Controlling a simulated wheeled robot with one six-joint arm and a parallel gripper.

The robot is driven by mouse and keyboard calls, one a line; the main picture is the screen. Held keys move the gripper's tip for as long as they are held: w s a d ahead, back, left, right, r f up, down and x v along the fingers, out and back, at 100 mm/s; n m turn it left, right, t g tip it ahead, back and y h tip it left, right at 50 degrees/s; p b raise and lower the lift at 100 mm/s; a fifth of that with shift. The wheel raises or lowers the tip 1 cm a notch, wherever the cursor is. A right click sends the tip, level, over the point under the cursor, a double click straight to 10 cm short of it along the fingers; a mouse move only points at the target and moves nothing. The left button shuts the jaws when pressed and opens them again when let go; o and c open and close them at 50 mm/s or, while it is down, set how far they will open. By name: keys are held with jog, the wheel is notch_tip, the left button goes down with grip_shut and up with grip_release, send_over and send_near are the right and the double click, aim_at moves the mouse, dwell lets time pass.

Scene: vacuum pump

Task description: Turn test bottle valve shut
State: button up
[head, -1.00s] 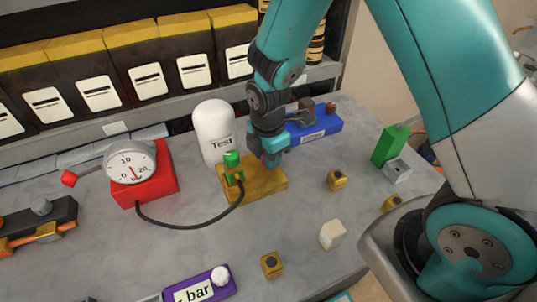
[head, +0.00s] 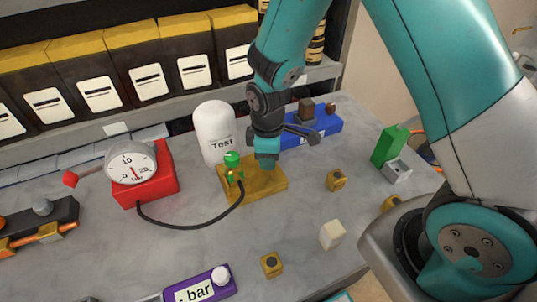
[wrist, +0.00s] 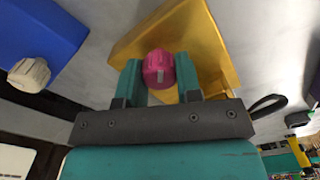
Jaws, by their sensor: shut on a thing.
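The white bottle marked Test (head: 214,122) stands upright at the back of the yellow base block (head: 258,188). A green-topped fitting (head: 232,162) with a black hose rises at the block's left. My gripper (head: 266,165) points down at the block, right of the bottle. In the wrist view, its two teal fingers (wrist: 158,66) are on either side of a ribbed pink valve knob (wrist: 158,70) with a pale mark, and are shut on it. The yellow block also shows in the wrist view (wrist: 190,25). In the head view my gripper hides the knob.
A red gauge box (head: 150,185) with a round dial stands left, joined to the fitting by the hose. A blue block (head: 318,128) is close behind my gripper at the right. Small yellow blocks (head: 337,180) and a white cube (head: 332,235) lie at the front right.

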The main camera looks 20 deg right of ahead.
jog(key=m, duration=0.5)
jog(key=shift+m, duration=2.5)
jog(key=o, duration=0.9)
jog(key=shift+o, duration=0.2)
notch_tip(320, 180, up, 17)
jog(key=shift+r+b, duration=0.2)
jog(key=shift+b, duration=0.1)
